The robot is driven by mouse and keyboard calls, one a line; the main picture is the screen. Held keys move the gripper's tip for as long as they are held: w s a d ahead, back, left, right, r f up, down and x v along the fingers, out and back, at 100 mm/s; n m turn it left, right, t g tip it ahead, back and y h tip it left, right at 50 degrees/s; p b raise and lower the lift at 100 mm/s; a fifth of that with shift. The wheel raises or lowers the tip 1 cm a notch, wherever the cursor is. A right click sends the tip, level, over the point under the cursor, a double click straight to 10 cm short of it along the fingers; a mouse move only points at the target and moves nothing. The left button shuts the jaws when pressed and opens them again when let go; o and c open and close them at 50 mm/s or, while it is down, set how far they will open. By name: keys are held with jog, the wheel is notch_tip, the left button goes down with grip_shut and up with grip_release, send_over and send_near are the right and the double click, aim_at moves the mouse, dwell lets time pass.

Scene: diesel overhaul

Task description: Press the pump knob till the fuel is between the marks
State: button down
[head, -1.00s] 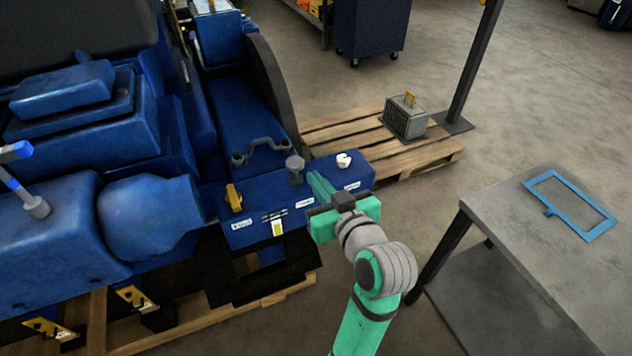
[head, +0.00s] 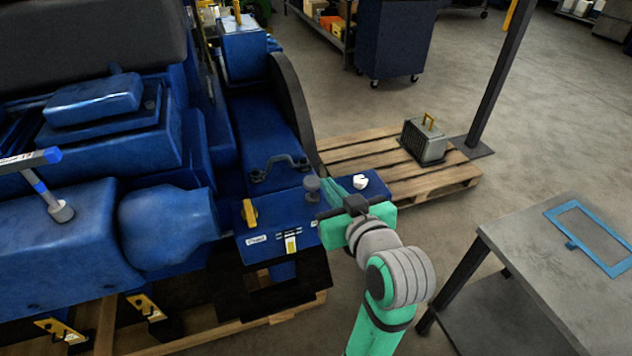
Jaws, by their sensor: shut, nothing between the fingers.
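A blue panel (head: 270,226) on the engine's side carries a grey, round-topped knob (head: 312,186), apparently the pump knob. A yellow handle (head: 249,212) stands to its left and a white knob (head: 360,183) to its right. A small gauge (head: 291,243) with a yellow band is on the panel's front edge. Its marks and fuel level are too small to read. My gripper (head: 329,184) is shut and empty, its fingertips just right of the grey knob in the picture. I cannot tell whether they touch it. My gripper hides part of the panel's right end.
The blue engine (head: 165,225) fills the left. A grey table (head: 535,255) with a blue frame (head: 588,240) stands at the right. Behind the panel, a pallet (head: 380,160) bears a grey box (head: 424,140), near a dark post (head: 497,75). Open floor lies between pallet and table.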

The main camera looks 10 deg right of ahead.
send_over(311, 182)
jog(key=s, duration=0.2)
notch_tip(311, 182, down, 3)
jog(key=f, duration=0.2)
jog(key=d+f, duration=0.1)
jog(key=shift+f, duration=0.35)
